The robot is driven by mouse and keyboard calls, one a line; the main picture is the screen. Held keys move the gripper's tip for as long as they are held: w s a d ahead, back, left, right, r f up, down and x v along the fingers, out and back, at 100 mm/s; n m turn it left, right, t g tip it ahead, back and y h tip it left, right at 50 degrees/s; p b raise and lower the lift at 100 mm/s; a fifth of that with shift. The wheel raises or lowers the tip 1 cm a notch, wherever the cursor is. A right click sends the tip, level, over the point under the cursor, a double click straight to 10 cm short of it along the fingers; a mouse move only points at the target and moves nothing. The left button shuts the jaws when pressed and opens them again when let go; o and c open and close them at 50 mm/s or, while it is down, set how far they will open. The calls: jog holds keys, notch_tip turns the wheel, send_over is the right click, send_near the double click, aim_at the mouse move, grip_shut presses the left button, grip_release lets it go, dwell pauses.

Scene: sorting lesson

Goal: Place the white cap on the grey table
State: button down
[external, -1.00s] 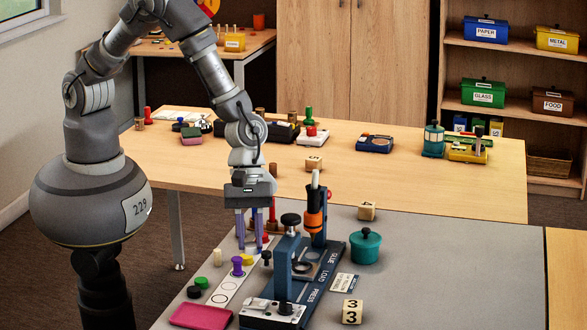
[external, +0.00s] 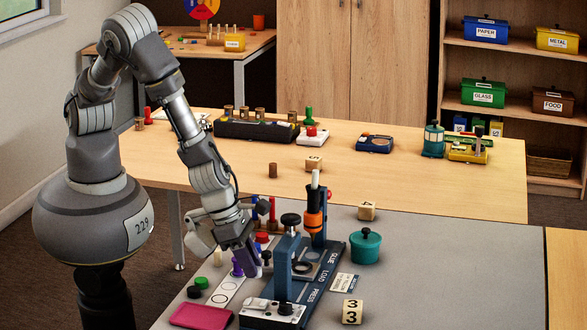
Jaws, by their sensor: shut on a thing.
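A small cream-white upright piece (external: 217,258), which looks like the white cap, stands at the left edge of the grey table (external: 430,270). My gripper (external: 247,260) is tilted and low over the table, just right of a purple knobbed piece (external: 237,268). The gripper is to the right of the white piece and apart from it. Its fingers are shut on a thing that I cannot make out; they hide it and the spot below. A red piece (external: 262,238) stands just behind the fingers.
A blue press stand (external: 284,262) is close on the right, with an orange-topped post (external: 314,210). Green (external: 201,283) and black (external: 193,292) discs and a pink tray (external: 201,316) are in front. A teal pot (external: 365,246) stands right. The table's right front is clear.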

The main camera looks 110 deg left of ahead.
aim_at(251, 292)
jog(key=shift+f+b, duration=0.85)
jog(key=shift+f, duration=1.1)
jog(key=shift+f+b, duration=0.25)
jog(key=shift+b, duration=0.05)
jog(key=c, duration=0.9)
grip_release()
jog(key=shift+r, duration=0.1)
